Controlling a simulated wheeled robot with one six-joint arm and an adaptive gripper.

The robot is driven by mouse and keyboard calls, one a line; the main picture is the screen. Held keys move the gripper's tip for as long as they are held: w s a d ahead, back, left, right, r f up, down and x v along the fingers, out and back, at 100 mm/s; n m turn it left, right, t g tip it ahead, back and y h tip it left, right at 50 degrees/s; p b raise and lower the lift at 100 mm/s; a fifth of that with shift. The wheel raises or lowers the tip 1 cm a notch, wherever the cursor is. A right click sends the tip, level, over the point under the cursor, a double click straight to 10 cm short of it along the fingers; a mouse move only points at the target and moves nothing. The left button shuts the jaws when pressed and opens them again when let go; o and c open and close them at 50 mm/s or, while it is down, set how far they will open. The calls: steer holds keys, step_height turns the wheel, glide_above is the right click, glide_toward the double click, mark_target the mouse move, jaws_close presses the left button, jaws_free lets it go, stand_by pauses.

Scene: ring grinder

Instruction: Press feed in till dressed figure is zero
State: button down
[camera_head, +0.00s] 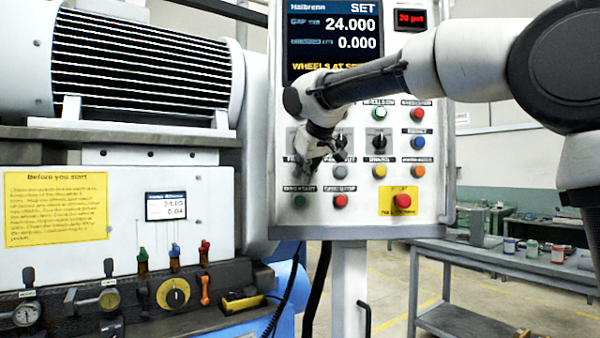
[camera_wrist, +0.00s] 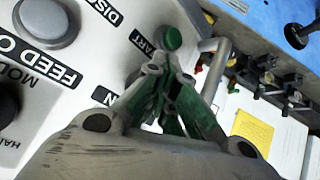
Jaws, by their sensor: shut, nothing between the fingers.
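The control panel (camera_head: 455,185) carries a screen (camera_head: 335,42) headed SET, with a gap figure of 24.000 and 0.000 beneath; the lower label is too small to read. My gripper (camera_head: 318,158) is shut and empty in front of the panel's lower left buttons. In the wrist view, its fingertips (camera_wrist: 160,72) lie over the panel between the green disc start button (camera_wrist: 172,38) and a label ending in "N". A grey button (camera_wrist: 45,20) beside a "FEED O" label is clear of the fingers. The feed in button appears hidden behind the fingers; contact cannot be told.
Other buttons surround the gripper, including a red emergency stop (camera_head: 402,201) on a yellow plate. A small red display (camera_head: 410,19) reads 20 pct. The grinder (camera_head: 110,215) with a yellow notice (camera_head: 56,208) stands left. A bench (camera_head: 505,262) is behind right.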

stand_by(0.4)
steer(key=shift+s, duration=0.9)
steer(key=s, duration=0.5)
stand_by(0.6)
